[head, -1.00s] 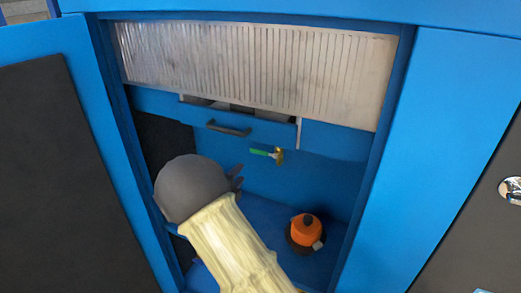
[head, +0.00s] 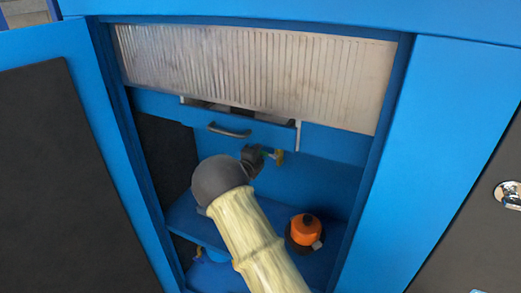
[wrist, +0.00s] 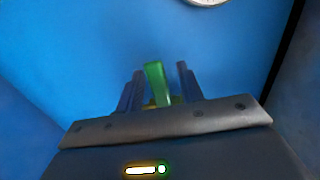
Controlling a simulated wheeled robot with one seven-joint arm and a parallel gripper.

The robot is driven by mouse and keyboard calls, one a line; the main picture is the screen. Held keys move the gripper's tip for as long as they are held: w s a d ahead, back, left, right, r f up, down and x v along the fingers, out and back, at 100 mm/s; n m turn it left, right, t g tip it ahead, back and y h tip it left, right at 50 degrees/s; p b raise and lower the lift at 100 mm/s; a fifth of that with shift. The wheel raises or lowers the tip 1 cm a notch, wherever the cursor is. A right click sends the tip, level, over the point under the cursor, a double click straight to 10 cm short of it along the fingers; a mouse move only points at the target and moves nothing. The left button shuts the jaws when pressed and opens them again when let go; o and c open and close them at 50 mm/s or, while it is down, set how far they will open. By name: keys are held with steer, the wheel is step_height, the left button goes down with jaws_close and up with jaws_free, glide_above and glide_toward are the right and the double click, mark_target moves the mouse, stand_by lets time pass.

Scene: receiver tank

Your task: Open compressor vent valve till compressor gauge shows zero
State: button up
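The vent valve (head: 280,158) is a small brass fitting with a green lever on the blue back wall of the cabinet. My gripper (head: 256,157) is at the lever's left end in the head view and hides part of it. In the wrist view the green lever (wrist: 154,82) stands between the two dark fingers of my gripper (wrist: 160,74). The fingers are apart, with a gap on each side of the lever. A white round gauge (wrist: 205,2) is cut off at the top of the wrist view; its reading cannot be seen.
A dark handle (head: 229,130) on a blue panel is above and left of the valve. A ribbed metal panel (head: 250,72) spans the top. The cabinet's blue side frames bound the opening.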

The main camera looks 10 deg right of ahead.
steer(key=shift+w+d, duration=0.15)
steer(key=shift+w, duration=0.05)
jaws_close()
